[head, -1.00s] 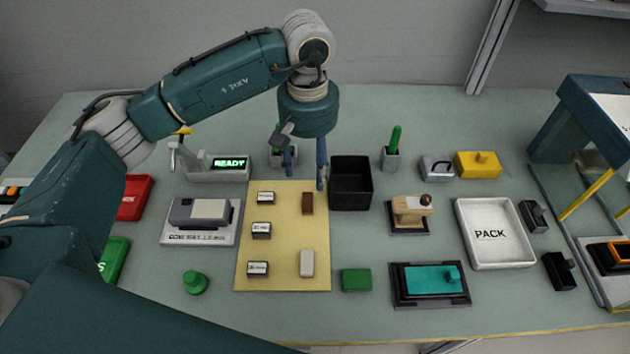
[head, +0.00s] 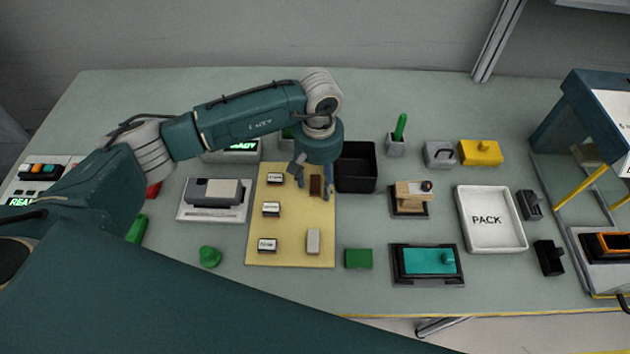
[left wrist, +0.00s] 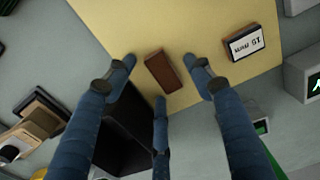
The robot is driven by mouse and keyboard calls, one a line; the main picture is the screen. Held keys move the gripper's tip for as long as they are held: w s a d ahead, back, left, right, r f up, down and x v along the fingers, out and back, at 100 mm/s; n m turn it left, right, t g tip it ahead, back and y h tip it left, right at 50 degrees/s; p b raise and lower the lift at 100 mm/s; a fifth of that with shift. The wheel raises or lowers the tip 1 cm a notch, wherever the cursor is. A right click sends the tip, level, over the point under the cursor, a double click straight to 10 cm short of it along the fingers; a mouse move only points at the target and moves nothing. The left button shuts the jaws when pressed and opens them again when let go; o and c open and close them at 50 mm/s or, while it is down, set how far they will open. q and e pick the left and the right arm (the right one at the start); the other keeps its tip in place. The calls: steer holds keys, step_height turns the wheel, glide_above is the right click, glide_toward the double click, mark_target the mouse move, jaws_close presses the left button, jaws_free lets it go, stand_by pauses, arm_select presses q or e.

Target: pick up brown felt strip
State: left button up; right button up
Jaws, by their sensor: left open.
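The brown felt strip (head: 316,185) is a small brown block on the yellow mat (head: 290,240), near its upper right corner. It also shows in the left wrist view (left wrist: 162,71), lying tilted on the mat. My left gripper (head: 314,189) is open and empty, pointing down just over the strip. In the left wrist view its blue fingers (left wrist: 159,68) stand around the strip, and no finger clearly touches it. My right gripper is not in view.
A black open bin (head: 356,184) stands just right of the strip. Labelled blocks (head: 271,209) sit on the mat's left side, and a pale block (head: 313,240) lies below. A wooden block (head: 410,200) and a PACK tray (head: 512,235) are further right.

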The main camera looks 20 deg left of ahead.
arm_select(q)
steer(key=c, duration=0.8)
steer(key=shift+c, duration=0.4)
